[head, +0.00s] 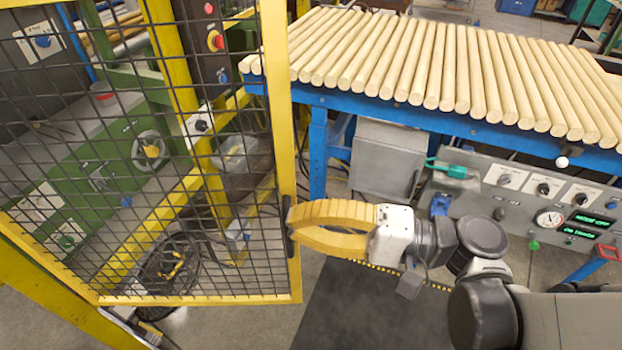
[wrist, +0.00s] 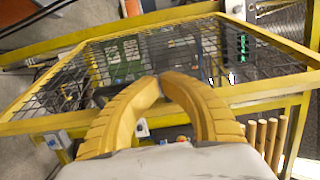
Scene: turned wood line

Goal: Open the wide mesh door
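The wide mesh door (head: 297,272) has a yellow frame with dark wire mesh and fills the left of the head view. Its right edge stands well out from the yellow post (head: 172,65) seen through the mesh, so it looks swung open. A dark upright handle (head: 289,240) is on that right edge. My gripper (head: 291,216) has yellow curved fingers whose tips meet at the handle, and it looks shut on it. In the wrist view the fingertips (wrist: 164,84) come together at the door's frame bar (wrist: 245,91); the handle is mostly hidden there.
A blue-framed table (head: 470,125) with a row of wooden rods stands behind my arm. A grey control panel (head: 520,205) with knobs and a gauge is below it. A green machine (head: 110,165) lies behind the mesh. A dark mat (head: 365,315) covers clear floor right of the door.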

